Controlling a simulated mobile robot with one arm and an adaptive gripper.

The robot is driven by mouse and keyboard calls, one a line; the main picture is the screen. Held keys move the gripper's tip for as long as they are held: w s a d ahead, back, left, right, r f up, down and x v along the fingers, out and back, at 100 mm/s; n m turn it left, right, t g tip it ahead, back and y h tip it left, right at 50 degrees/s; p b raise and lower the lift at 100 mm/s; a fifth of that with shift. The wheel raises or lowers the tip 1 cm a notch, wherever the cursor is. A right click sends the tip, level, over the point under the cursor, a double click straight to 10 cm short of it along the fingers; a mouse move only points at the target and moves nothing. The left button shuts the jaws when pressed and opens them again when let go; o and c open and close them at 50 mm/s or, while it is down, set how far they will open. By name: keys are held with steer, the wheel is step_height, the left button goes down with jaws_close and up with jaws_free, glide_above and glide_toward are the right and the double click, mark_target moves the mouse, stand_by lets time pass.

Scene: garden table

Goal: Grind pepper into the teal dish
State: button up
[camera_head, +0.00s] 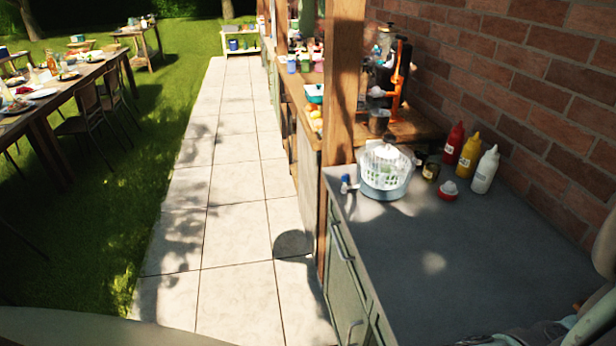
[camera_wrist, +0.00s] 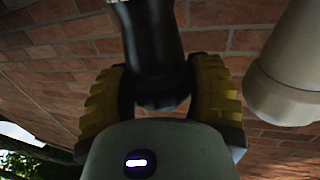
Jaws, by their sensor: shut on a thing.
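My gripper (camera_wrist: 161,88) shows in the wrist view with its two yellow ridged fingers shut on a dark, glossy, rounded object, likely the pepper grinder (camera_wrist: 150,45). The object's far end is cut off by the top of the picture. In the head view a small teal container (camera_head: 314,93) stands on the far wooden counter; I cannot tell whether it is the teal dish. A pale bluish shape (camera_head: 540,333) shows at the bottom right corner, mostly cut off and unclear. No dish shows in the wrist view.
A salad spinner (camera_head: 384,172) stands at the far left of the grey counter (camera_head: 440,245). Red (camera_head: 454,143), yellow (camera_head: 468,156) and white (camera_head: 484,170) squeeze bottles stand by the brick wall (camera_head: 520,75). A small red-and-white jar (camera_head: 448,190) is nearby. The counter's middle is clear.

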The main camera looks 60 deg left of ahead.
steer(key=m+g+h+p, duration=0.1)
steer(key=m+g+h, duration=0.2)
steer(key=shift+w+r+g+h, duration=0.1)
steer(key=shift+g+h, duration=0.2)
steer(key=shift+m+g+h, duration=0.5)
steer(key=shift+m+g, duration=0.2)
steer(key=shift+g, duration=0.1)
steer(key=shift+m+g+h, duration=0.3)
steer(key=shift+m+g, duration=0.1)
steer(key=shift+g, duration=0.1)
steer(key=o, duration=1)
steer(key=shift+c, duration=0.2)
steer(key=shift+n+t, duration=0.4)
steer(key=shift+t, duration=0.1)
